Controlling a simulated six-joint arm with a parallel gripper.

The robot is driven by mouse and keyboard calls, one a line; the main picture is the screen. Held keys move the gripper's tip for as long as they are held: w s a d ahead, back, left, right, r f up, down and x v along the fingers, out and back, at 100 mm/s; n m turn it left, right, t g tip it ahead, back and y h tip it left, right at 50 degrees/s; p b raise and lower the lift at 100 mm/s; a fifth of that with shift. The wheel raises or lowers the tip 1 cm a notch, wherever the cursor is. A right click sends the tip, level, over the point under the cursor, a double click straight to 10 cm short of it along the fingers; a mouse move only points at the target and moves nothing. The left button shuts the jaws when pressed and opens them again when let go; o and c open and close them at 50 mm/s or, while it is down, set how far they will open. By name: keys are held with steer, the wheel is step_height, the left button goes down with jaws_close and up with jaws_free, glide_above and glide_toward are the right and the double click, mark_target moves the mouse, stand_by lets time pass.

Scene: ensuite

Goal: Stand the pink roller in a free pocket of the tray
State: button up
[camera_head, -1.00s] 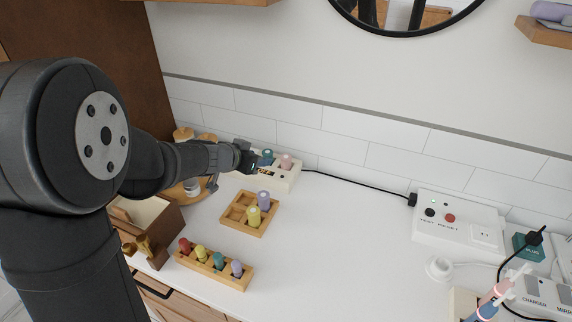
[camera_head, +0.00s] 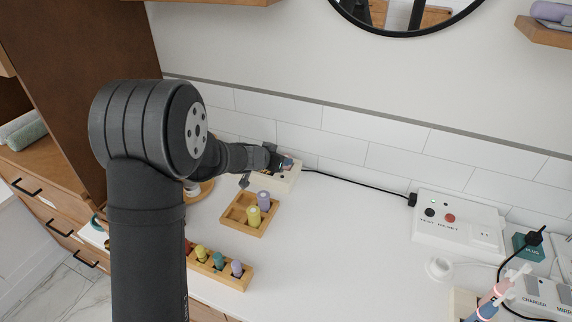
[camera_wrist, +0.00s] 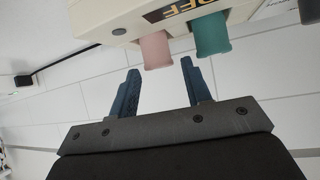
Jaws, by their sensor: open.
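The pink roller (camera_wrist: 156,50) stands in a cream heater box (camera_wrist: 105,18) marked OFF, beside a teal roller (camera_wrist: 211,35). My gripper (camera_wrist: 160,82) is open and empty in the wrist view, its two dark blue fingers pointing toward the box. The pink roller lies just beyond the fingertips, roughly between them, with no visible contact. In the head view my gripper (camera_head: 284,163) is at the box (camera_head: 284,182) and hides most of its rollers. The wooden tray (camera_head: 232,225) holds a yellow roller (camera_head: 253,216) and a lavender roller (camera_head: 264,199) on its right side; its left pockets look empty.
A wooden rack (camera_head: 240,284) with several coloured rollers stands in front of the tray, partly behind my arm. A black cable (camera_head: 350,181) runs from the box to a white test/reset unit (camera_head: 458,222). The middle of the white counter is clear.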

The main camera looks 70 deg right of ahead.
steer(key=x, duration=0.4)
steer(key=shift+s+d+f, duration=0.1)
steer(key=shift+f, duration=0.1)
steer(key=c, duration=0.7)
steer(key=shift+r, duration=0.1)
steer(key=shift+c, duration=0.2)
